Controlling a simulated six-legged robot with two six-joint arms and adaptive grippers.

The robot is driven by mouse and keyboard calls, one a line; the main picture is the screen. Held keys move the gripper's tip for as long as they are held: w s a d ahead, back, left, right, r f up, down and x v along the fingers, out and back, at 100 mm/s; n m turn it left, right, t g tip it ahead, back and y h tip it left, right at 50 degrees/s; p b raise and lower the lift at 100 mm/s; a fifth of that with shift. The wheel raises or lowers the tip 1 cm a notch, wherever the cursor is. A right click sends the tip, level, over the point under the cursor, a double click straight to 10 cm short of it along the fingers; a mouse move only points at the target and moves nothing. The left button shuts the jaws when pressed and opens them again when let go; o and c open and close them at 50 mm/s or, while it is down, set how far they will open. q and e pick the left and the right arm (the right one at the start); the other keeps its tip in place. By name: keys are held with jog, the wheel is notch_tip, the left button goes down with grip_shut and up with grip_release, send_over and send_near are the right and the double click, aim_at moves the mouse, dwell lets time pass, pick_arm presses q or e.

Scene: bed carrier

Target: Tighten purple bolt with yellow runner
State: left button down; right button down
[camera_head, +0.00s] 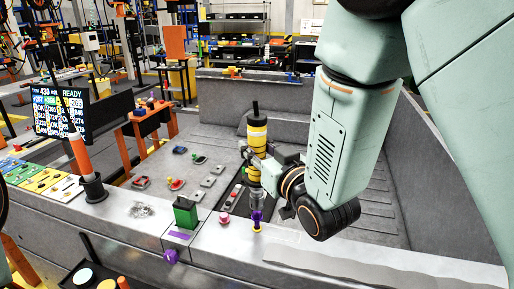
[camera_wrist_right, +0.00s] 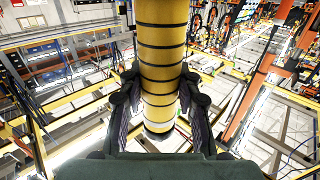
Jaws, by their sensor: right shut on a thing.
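The yellow runner (camera_head: 257,135) is an upright yellow cylinder with black bands and a black top. My right gripper (camera_head: 256,162) is shut on its body. In the right wrist view, the runner (camera_wrist_right: 160,70) stands between the two dark fingers of the gripper (camera_wrist_right: 158,105). A grey shaft runs down from the runner to the purple bolt (camera_head: 257,216) at the bed's front ledge. The shaft's lower end appears to meet the bolt; whether it is seated on it I cannot tell. The bolt stands above a small yellow piece. My left gripper is not in view.
A green block (camera_head: 185,212) and a pink knob (camera_head: 224,217) stand on the ledge (camera_head: 205,243) left of the bolt. Another purple piece (camera_head: 171,257) is on the front face.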

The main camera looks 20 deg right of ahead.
aim_at(257, 172)
jog(key=shift+f+b, duration=1.5)
jog(key=shift+f, duration=0.2)
dwell(2.2)
dwell(0.3)
jog(key=shift+f+b, duration=0.45)
jog(key=shift+f, duration=0.15)
dwell(0.4)
jog(key=shift+d+f, duration=0.1)
jog(key=shift+f, duration=0.1)
dwell(0.4)
jog(key=shift+f+b, duration=0.2)
jog(key=shift+b, duration=0.2)
jog(key=shift+f, duration=0.2)
